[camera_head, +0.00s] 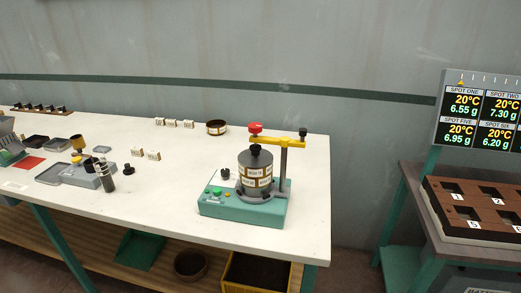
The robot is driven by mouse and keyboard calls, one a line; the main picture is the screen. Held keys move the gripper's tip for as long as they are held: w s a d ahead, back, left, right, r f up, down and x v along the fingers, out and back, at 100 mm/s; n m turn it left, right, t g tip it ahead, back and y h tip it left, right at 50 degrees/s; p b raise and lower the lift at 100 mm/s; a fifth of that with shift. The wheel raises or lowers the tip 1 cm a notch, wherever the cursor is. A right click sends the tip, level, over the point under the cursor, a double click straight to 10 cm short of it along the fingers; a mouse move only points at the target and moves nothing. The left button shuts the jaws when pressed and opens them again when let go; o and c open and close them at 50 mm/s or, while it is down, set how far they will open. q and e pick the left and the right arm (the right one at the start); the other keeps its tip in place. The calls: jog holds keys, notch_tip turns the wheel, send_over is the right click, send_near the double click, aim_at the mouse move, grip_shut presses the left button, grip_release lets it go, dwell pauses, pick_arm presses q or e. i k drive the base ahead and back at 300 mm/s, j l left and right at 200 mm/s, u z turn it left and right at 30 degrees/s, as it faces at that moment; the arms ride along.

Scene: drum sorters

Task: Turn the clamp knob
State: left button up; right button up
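The drum machine with a green base (240,208) stands near the right end of the white table. A grey drum with brown and white labels (256,172) sits on it. A yellow clamp arm (273,140) reaches over the drum from a post at the right. A red knob (255,127) sits on top of the arm's left end, above the drum. A smaller black knob (303,132) is at the arm's right end. I cannot tell which is the clamp knob by name, but the red one is over the drum. Neither of my grippers is in view.
The white table (190,213) has free room left of the machine. A round brown dish (216,127) and small labelled blocks (174,123) lie behind. Grey trays and jars (92,172) stand at left. A brown numbered rack (475,205) is on a separate right table.

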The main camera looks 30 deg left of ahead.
aim_at(255, 128)
jog(key=j+z, duration=0.3)
jog(key=j, duration=0.3)
jog(key=j+z, duration=0.25)
jog(key=j, duration=0.4)
